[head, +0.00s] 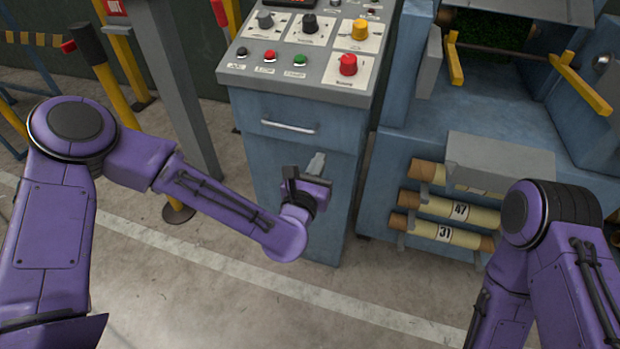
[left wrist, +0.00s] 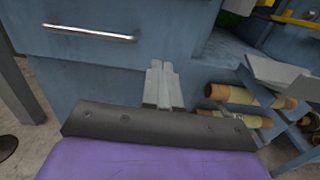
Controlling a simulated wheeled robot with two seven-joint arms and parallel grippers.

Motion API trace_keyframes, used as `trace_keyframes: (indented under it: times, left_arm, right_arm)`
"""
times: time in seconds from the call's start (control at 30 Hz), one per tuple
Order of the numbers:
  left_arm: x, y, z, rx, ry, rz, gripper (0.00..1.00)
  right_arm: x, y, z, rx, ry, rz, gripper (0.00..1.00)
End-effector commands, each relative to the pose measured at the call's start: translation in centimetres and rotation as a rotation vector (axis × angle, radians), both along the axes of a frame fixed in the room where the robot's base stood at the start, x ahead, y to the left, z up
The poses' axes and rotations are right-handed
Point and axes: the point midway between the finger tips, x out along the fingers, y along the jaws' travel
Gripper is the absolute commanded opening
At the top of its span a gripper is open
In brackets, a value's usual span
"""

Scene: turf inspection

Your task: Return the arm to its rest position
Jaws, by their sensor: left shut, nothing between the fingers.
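My left arm comes in from the left, and its gripper (head: 316,164) is in front of the blue cabinet (head: 266,150), below the drawer handle. In the left wrist view the two grey fingers of the gripper (left wrist: 161,68) lie together, shut, with nothing between them. The cabinet front (left wrist: 105,68) fills much of that view behind them. I cannot tell the exact gap between fingertips and cabinet. My right arm (head: 545,240) shows at the right edge, bent downward; its gripper is out of view.
The control panel (head: 290,75) with knobs and buttons tops the cabinet. The drawer handle (head: 289,127) sticks out above my left gripper. Numbered rolls (head: 445,206) lie on a rack to the right. A grey post (head: 170,80) stands left. Floor in front is clear.

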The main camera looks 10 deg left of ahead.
Motion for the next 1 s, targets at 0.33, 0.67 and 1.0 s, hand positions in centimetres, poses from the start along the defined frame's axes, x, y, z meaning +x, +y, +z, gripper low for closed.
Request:
trace_keyframes:
  times: [0.33, 0.67, 1.0]
  left_arm:
    - [-4.1, 0.8, -0.2, 0.000, 0.002, 0.004, 0.00]
    - [-4.8, 0.1, -2.9, 0.546, 0.014, -0.082, 0.00]
    - [-21.7, 11.9, -23.0, 2.032, 0.353, -1.006, 0.00]
  right_arm:
    - [0.0, 0.0, -0.8, -0.001, -0.001, 0.000, 0.43]
    - [0.0, 0.0, -0.8, -0.001, -0.001, 0.000, 0.43]
    - [0.0, 0.0, 3.4, -0.001, -0.001, 0.000, 0.43]
